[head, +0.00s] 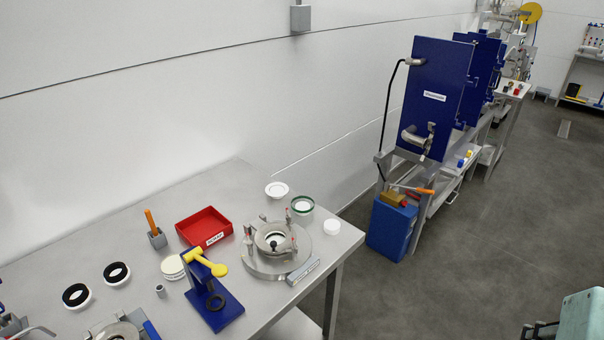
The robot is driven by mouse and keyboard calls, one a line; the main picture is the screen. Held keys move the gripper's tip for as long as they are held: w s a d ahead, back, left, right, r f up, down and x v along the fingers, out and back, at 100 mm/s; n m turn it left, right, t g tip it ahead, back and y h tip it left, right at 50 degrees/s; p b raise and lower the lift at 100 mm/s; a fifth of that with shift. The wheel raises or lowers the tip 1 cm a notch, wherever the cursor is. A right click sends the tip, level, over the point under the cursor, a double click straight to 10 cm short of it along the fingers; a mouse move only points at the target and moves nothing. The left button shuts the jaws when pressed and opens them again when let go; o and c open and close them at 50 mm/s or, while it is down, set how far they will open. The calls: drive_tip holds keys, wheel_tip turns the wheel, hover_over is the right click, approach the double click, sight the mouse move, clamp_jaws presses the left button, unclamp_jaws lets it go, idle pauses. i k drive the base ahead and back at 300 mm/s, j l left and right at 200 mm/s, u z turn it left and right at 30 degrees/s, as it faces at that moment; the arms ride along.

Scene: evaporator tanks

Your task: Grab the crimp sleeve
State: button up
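A small grey hollow cylinder (160,291), which looks like the crimp sleeve, stands on the grey workbench (60,245) in the head view. It is left of the blue press stand with the yellow handle (212,301) and just below a stack of white discs (173,268). Nothing touches it that I can see.
A red tray (204,231), an orange-handled tool in a grey holder (155,234) and a round metal flange fixture (265,261) stand behind the sleeve. Black-and-white rings (76,295) lie to its left. A pale green-grey body (583,318) fills the bottom right corner.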

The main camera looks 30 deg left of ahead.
sight(160, 289)
drive_tip(key=u, duration=2.55)
